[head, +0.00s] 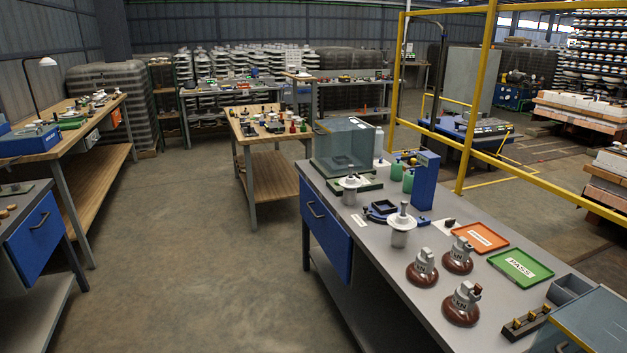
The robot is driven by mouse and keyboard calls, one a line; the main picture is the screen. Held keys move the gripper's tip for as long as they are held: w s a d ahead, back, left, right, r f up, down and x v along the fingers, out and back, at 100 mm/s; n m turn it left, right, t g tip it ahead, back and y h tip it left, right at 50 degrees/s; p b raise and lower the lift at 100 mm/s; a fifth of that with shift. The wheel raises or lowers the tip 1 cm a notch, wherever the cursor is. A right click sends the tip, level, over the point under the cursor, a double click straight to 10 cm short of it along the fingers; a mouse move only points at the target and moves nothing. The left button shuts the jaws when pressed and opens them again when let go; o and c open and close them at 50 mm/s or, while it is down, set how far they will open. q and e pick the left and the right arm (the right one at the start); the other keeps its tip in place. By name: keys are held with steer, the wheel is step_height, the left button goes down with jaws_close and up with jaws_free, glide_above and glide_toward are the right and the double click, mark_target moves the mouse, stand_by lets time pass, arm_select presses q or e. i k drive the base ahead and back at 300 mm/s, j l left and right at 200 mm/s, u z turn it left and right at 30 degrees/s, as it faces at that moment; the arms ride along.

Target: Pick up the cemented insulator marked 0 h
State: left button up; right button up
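No "0 h" mark can be read from here, so I cannot tell which insulator carries it. Three brown insulators with grey metal caps stand on the grey bench (393,278): one at the left (421,268), one at the back (458,256) and one at the front (462,305). Their caps bear light labels too small to read surely. Two white insulators with upright metal pins sit on grey cylinders, one near the bench's middle (402,222) and one farther back (350,183). Neither of my grippers is in view.
On the bench lie an orange tray (480,237) and a green tray marked PASSE (521,268). A clear box (345,143) stands at the back, another (598,325) at the front right. Yellow posts (475,95) rise behind. The floor (190,250) left of the bench is clear.

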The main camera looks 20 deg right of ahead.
mark_target(350, 183)
steer(key=i+j+z, duration=0.2)
steer(key=i, duration=1.2)
steer(key=i+z, duration=0.45)
steer(key=i+j+z, duration=0.4)
steer(key=i, duration=0.2)
